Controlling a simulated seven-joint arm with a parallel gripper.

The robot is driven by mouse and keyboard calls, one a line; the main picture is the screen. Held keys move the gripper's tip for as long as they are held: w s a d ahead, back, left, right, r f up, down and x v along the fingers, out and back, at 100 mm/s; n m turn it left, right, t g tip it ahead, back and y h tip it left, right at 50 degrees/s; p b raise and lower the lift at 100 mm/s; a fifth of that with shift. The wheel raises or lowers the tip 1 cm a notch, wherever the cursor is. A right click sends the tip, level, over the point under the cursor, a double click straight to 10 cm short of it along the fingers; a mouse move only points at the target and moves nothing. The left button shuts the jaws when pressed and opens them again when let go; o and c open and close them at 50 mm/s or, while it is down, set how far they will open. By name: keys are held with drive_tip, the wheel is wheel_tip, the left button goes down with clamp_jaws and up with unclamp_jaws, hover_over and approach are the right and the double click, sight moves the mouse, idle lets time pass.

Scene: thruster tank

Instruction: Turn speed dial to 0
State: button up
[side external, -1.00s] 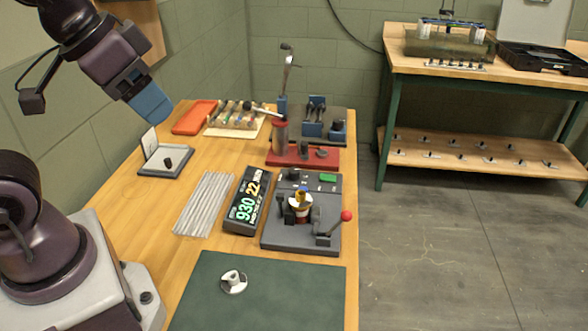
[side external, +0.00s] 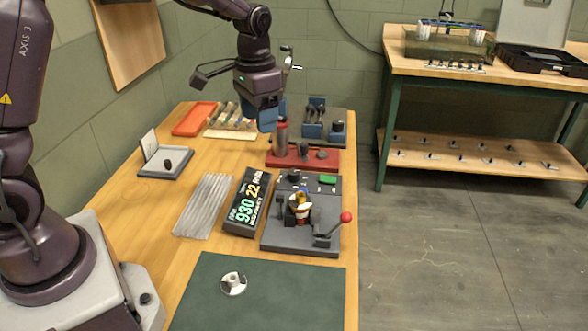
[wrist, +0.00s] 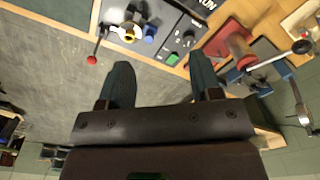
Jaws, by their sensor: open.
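The grey thruster rig (side external: 273,236) stands on the bench. At its far end is a small black knob (side external: 294,175), which looks like the speed dial; its pointer and markings are too small to read. The knob also shows in the wrist view (wrist: 188,36), beside a green button (wrist: 171,58). My gripper (side external: 268,124) is above the far part of the bench, beyond the rig and near the red stand. In the wrist view its two blue fingers (wrist: 160,80) are spread apart with nothing between them. It is clear of the knob.
A display (side external: 245,205) reading 930 and 22 stands left of the rig. A red-ball lever (side external: 346,216) sticks up at the rig's right edge. A red stand (side external: 290,158) with a cylinder is just behind the rig. A green mat (side external: 215,300) in front holds one small round part.

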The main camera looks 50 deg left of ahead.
sight(294, 171)
drive_tip(key=w+a+f+m, duration=0.4)
drive_tip(key=w+f+m, duration=0.3)
drive_tip(key=w, duration=0.5)
drive_tip(key=shift+n, duration=0.7)
drive_tip(key=f, duration=1.3)
drive_tip(key=shift+s+a+f, duration=0.15)
drive_tip(key=shift+s+f, duration=0.1)
drive_tip(key=shift+f, duration=0.05)
drive_tip(key=c, duration=0.9)
